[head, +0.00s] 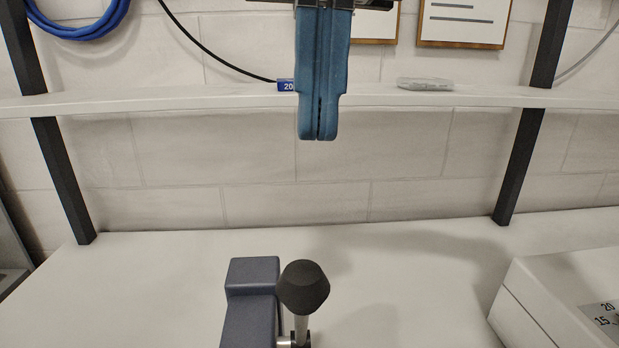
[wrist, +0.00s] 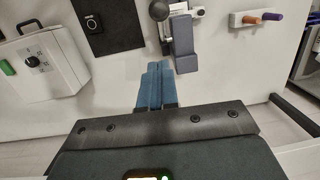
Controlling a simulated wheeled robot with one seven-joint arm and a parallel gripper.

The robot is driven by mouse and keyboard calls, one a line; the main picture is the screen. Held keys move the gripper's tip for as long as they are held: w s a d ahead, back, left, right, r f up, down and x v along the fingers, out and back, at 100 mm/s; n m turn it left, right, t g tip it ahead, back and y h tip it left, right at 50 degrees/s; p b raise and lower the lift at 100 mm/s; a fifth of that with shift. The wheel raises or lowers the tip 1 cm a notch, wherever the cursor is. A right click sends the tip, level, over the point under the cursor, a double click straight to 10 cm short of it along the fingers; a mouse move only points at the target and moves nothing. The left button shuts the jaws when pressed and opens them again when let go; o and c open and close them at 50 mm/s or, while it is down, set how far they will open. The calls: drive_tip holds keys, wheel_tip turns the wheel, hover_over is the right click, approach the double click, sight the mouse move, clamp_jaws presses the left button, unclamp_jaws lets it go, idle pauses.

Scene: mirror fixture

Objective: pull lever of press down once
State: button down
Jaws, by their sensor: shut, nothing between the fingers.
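The press has a blue-grey body (head: 250,295) standing on the white table at the bottom middle of the head view. Its lever ends in a black knob (head: 302,287) on a metal rod (head: 301,326), which stands up beside the body. In the wrist view the press body (wrist: 183,40) and the knob (wrist: 159,10) are at the top middle. My gripper (head: 318,138) has blue fingers that are shut and empty. It is well above the knob in the head view, apart from it. In the wrist view the fingertips (wrist: 158,66) point toward the press without visible contact.
A white box with a dial (wrist: 34,62) stands on the table, also at the right of the head view (head: 560,290). A black panel (wrist: 108,28) and a white holder with pegs (wrist: 240,19) flank the press. A shelf (head: 200,101) crosses behind my gripper.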

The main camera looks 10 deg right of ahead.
drive_tip(key=s+f, duration=0.3)
drive_tip(key=f, duration=0.2)
drive_tip(key=shift+s+a, duration=0.35)
drive_tip(key=shift+a, duration=0.1)
drive_tip(key=shift+p, duration=0.3)
